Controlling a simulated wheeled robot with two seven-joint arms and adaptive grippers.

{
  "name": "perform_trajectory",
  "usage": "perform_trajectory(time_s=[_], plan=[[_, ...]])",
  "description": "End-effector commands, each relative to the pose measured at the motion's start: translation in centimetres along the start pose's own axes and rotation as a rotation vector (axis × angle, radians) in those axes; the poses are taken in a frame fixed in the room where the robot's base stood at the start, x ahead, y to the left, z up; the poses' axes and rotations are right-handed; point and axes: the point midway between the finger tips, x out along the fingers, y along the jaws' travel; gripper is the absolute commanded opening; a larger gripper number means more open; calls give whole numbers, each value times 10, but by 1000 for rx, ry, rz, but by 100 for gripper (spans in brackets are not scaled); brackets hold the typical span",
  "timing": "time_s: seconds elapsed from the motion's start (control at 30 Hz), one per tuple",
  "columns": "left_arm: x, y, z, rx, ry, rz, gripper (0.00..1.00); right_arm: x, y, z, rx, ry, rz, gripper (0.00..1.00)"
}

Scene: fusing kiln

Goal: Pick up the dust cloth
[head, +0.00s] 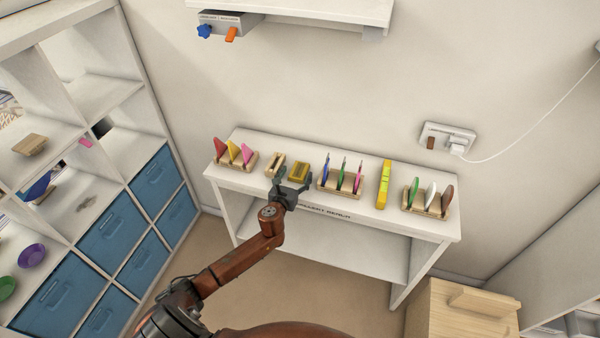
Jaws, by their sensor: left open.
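My left gripper (293,184) is open over the front part of the white bench (350,215), with its fingers pointing toward the back. Nothing is visibly held. My right gripper is out of view.
Wooden racks with coloured glass pieces (236,158), (341,181), (428,200) stand along the bench. A wooden holder (275,163) and a yellow-green bar (383,186) stand between them. A wooden cabinet (462,312) is at lower right.

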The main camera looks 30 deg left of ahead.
Motion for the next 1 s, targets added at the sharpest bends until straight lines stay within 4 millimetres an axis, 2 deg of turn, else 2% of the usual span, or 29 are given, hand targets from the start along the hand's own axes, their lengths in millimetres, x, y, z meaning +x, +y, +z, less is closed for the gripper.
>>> perform_trajectory(time_s=[0.1, 0.2, 0.47, 1.0], plan=[[19, -2, -2, 0, 0, 1, 67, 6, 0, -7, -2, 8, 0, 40], [28, -3, -2, -1, 1, 0, 67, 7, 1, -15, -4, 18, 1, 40], [32, -5, 0, 0, 0, -4, 67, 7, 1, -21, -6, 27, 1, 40], [32, -6, 0, 0, 0, -5, 34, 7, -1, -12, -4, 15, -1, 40]])
